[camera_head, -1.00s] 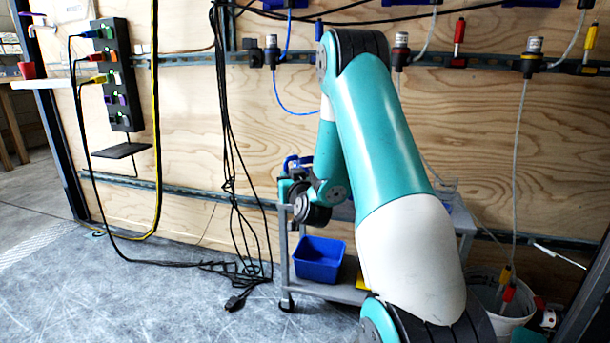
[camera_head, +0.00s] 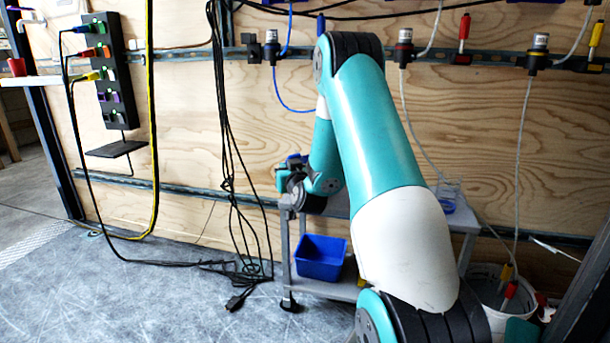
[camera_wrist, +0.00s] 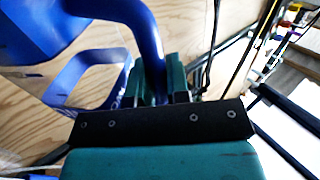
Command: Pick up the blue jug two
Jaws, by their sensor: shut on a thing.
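A blue jug (camera_wrist: 35,35) fills the left of the wrist view, with its thick blue handle running down to my gripper. My gripper (camera_wrist: 155,82) has its green fingers shut on the handle. In the head view my gripper (camera_head: 289,172) is small, above the left end of a grey cart, and partly hidden by its own wrist. Only a bit of blue shows there, and most of the jug is hidden. I cannot tell from the head view how far the jug is from the cart top.
The grey cart (camera_head: 466,222) stands against the plywood wall, with a blue bin (camera_head: 320,257) on its lower shelf. A clear vessel with blue in it (camera_head: 447,197) stands at its right end. Black cables (camera_head: 232,200) hang left of my gripper. A white bucket (camera_head: 487,312) stands at right.

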